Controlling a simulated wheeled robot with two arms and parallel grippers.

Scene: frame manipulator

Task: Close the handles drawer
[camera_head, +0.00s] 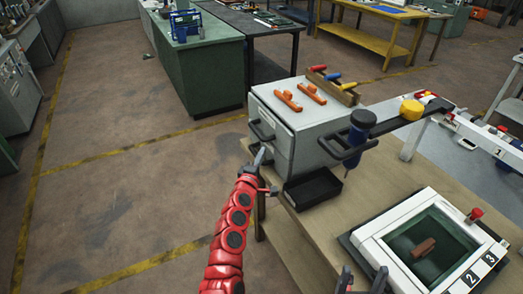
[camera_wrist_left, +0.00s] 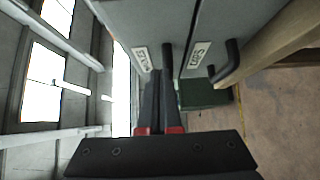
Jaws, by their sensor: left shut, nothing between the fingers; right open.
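The grey drawer cabinet (camera_head: 290,115) stands on the wooden workbench. A black drawer handle (camera_head: 260,132) shows on its left side. In the left wrist view, two labelled drawer fronts lie side by side, each with a black handle (camera_wrist_left: 229,66); the labels are hard to read. My right gripper (camera_head: 362,282) is open at the bottom edge, apart from the cabinet.
Orange handles (camera_head: 288,101) lie on the cabinet top. A blue-handled tool (camera_head: 361,121) stands in a black holder beside it. A black tray (camera_head: 312,189) sits in front. A white-framed box (camera_head: 425,240) is at lower right. The floor left of the bench is clear.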

